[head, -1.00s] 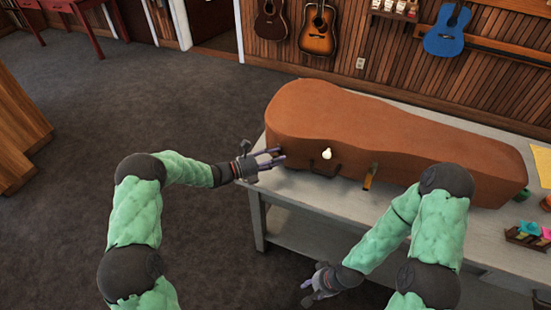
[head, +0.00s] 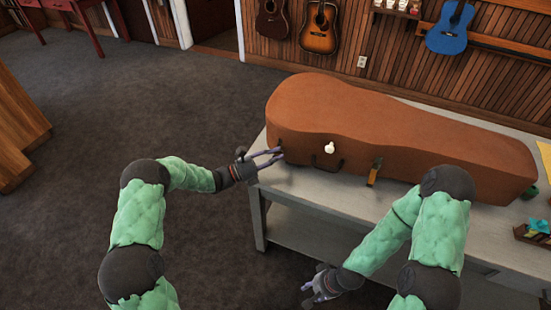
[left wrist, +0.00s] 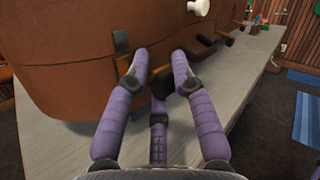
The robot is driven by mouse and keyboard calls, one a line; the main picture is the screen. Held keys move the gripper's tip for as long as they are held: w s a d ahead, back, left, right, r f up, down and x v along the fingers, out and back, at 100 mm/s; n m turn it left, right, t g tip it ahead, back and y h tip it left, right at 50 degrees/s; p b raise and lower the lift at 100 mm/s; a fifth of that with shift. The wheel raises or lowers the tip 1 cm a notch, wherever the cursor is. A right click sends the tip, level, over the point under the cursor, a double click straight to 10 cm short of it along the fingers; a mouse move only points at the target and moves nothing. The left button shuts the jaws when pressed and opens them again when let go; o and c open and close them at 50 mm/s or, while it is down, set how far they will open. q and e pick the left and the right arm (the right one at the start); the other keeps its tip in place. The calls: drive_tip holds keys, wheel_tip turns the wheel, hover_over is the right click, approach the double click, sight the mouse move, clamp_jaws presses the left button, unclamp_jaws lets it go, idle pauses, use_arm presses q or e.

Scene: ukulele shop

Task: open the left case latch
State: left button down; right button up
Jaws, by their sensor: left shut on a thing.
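The brown instrument case (head: 400,130) lies closed on the grey bench. My left gripper (head: 277,155) is at the left end of its front side. In the left wrist view, the purple fingers (left wrist: 160,65) are on either side of the left case latch (left wrist: 158,80), a dark and brass piece low on the case wall, and shut on it. The fingers partly hide the latch. A second latch (head: 374,172) is further right on the case front. My right gripper (head: 315,290) hangs low in front of the bench, away from the case; its finger opening is unclear.
A dark handle (head: 328,163) and a white knob (head: 329,147) are on the case front. The grey bench (head: 300,185) has a bare strip before the case. A small tray (head: 533,236) with coloured items sits at the right.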

use_arm(q)
drive_tip(key=shift+s+d+f+m+g+h+b, duration=0.1)
drive_tip(key=shift+s+f+m+g+h+b, duration=0.15)
drive_tip(key=shift+f+m+h+b, duration=0.45)
drive_tip(key=shift+s+d+f+m+g+h+b, duration=0.15)
drive_tip(key=shift+f+m+h+b, duration=0.25)
drive_tip(key=shift+m+h+b, duration=0.6)
drive_tip(key=shift+b, duration=0.35)
drive_tip(key=c, duration=1.2)
unclamp_jaws()
drive_tip(key=shift+r, duration=0.1)
drive_tip(key=shift+a+y, duration=0.2)
drive_tip(key=shift+y, duration=0.1)
drive_tip(key=shift+a, duration=0.25)
drive_tip(key=v, duration=1.1)
drive_tip(key=shift+s+f, duration=0.15)
drive_tip(key=shift+f, duration=0.1)
